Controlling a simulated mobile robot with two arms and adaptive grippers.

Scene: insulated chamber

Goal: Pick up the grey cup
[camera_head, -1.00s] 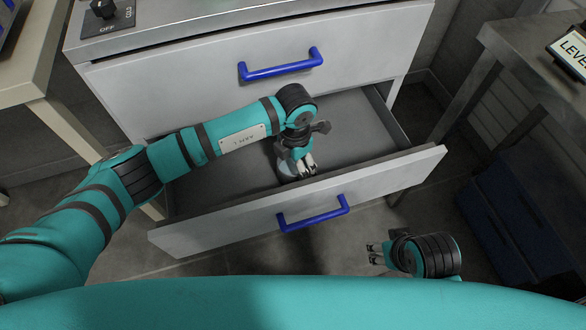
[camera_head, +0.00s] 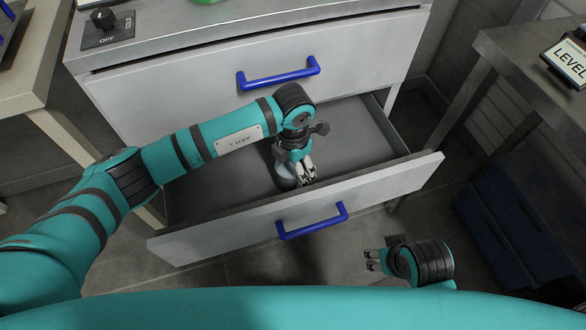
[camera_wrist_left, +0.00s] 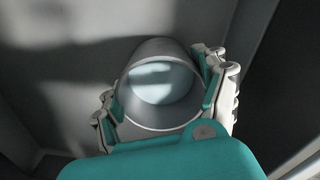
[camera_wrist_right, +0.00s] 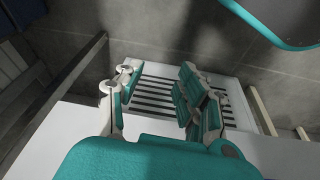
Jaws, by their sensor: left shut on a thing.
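The grey cup (camera_head: 286,178) is inside the open lower drawer, close to its front panel, and my left gripper (camera_head: 303,172) hides part of it. In the left wrist view the cup (camera_wrist_left: 160,92) shows its round open mouth, with one finger on each side. My left gripper is shut on the cup. Whether the cup's base touches the drawer floor cannot be told. My right gripper (camera_head: 372,260) is in front of the drawer at the lower right, empty. In the right wrist view its fingers (camera_wrist_right: 160,80) are spread apart.
The drawer (camera_head: 400,170) has a blue handle (camera_head: 312,222) and bare floor right of the cup. A closed drawer with a blue handle (camera_head: 278,75) is above. A dark blue container (camera_head: 520,225) stands at right, near a side table (camera_head: 515,50). A green object (camera_head: 207,2) shows at the top edge.

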